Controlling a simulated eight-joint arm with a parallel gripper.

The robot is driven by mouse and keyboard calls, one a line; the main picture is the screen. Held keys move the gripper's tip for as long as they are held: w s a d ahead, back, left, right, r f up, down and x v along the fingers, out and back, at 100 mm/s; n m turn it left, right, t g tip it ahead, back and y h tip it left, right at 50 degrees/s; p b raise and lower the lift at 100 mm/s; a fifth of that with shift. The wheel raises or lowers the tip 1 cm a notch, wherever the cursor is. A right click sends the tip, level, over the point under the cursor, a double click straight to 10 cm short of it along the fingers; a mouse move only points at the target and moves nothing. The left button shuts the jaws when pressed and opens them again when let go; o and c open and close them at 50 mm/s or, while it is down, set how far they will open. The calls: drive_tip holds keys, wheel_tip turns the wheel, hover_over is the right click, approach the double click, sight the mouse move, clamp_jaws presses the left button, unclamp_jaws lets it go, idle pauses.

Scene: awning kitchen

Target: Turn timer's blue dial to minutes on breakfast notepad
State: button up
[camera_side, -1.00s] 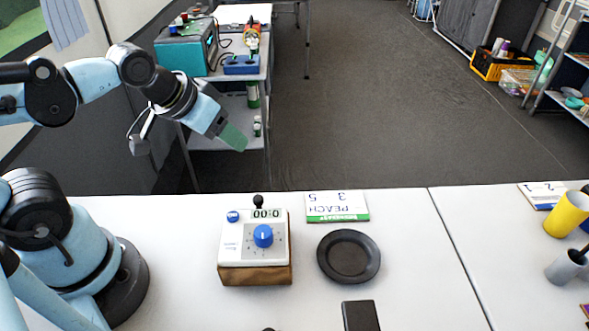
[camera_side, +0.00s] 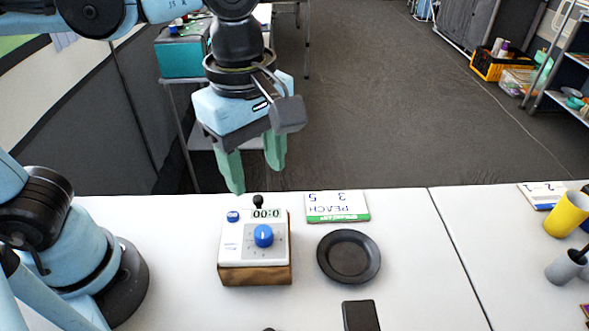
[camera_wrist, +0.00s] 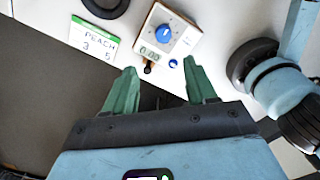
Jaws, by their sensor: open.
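The timer (camera_side: 254,247) is a white-faced box on a wooden base on the table, with a blue dial (camera_side: 263,236) and a display reading 0:00. In the wrist view the timer (camera_wrist: 178,43) and its dial (camera_wrist: 163,32) lie beyond the fingertips. A black knob (camera_side: 258,200) stands at the timer's back edge. A notepad (camera_side: 337,206) with a green strip reads PEACH with 3 and 5; it also shows in the wrist view (camera_wrist: 94,43). My gripper (camera_side: 255,180) is open and empty, fingers pointing down, above and behind the timer, not touching it.
A black plate (camera_side: 348,257) lies right of the timer, with a dark flat block (camera_side: 360,316) in front. Another notepad (camera_side: 542,194), a yellow cup (camera_side: 567,214) and a grey cup (camera_side: 565,267) stand at the far right. The table between is clear.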

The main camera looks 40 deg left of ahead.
sight(263, 232)
drive_tip(key=shift+n, duration=0.4)
drive_tip(key=f, duration=1.1)
drive_tip(key=shift+s+d+f, duration=0.25)
drive_tip(key=shift+d+f, duration=0.05)
drive_tip(key=shift+f, duration=0.05)
clamp_jaws()
